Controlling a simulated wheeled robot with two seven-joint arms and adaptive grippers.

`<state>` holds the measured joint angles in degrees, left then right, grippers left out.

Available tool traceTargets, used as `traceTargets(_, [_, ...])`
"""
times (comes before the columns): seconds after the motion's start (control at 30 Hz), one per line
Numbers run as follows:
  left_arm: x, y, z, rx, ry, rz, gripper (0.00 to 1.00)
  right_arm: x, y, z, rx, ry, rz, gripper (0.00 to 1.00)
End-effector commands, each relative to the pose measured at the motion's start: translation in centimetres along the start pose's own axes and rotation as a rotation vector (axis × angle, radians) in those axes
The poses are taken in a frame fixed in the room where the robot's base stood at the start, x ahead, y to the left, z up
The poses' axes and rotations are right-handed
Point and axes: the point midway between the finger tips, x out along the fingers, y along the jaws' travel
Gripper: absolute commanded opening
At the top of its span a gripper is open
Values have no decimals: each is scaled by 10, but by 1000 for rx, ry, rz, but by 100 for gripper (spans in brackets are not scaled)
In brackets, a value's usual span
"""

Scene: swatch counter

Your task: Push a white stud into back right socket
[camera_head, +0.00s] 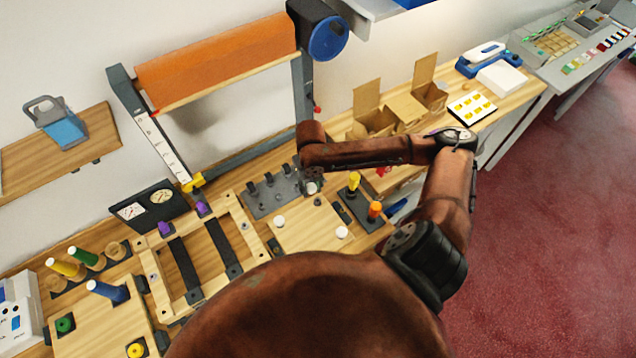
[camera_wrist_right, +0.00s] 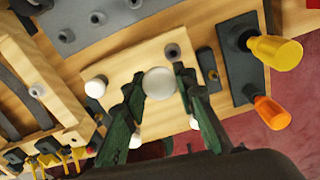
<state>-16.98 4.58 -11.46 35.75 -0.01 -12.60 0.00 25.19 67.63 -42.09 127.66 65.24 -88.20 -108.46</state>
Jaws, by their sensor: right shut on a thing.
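My right gripper (camera_wrist_right: 160,88) is shut on a white stud (camera_wrist_right: 160,82), whose round head shows between the fingers. In the head view the gripper (camera_head: 311,182) hangs over the back of the pale wooden board (camera_head: 306,226). The empty-looking back right socket (camera_wrist_right: 172,51), a grey ring, shows just beyond the held stud in the wrist view; it also shows in the head view (camera_head: 317,201). Other white studs stand at the back left (camera_wrist_right: 95,88), front left (camera_wrist_right: 135,140) and front right (camera_wrist_right: 193,122) of the board. The held stud's lower end is hidden.
A grey plate with several black pegs (camera_head: 272,193) lies behind the board. A dark base with yellow (camera_head: 355,182) and orange (camera_head: 375,210) handles stands to its right. A wooden frame with dark strips (camera_head: 184,262) lies to its left. Open cardboard boxes (camera_head: 405,108) stand farther right.

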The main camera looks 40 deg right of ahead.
Motion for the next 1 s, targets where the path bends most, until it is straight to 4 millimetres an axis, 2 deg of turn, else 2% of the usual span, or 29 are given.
traceTargets(0.2, [-12,0,-4,0,3,0,40,1,-18,-1,-296,1,-12,14])
traceTargets(0.47, [-11,0,4,-1,-6,1,40,6,-23,-1,-402,0,-16,14])
traceTargets(0.67, [2,1,7,-1,-9,1,40,17,-23,-1,-402,0,-15,14])
traceTargets(1.0, [39,2,14,-1,-14,1,40,49,-23,-2,-401,2,-15,14])
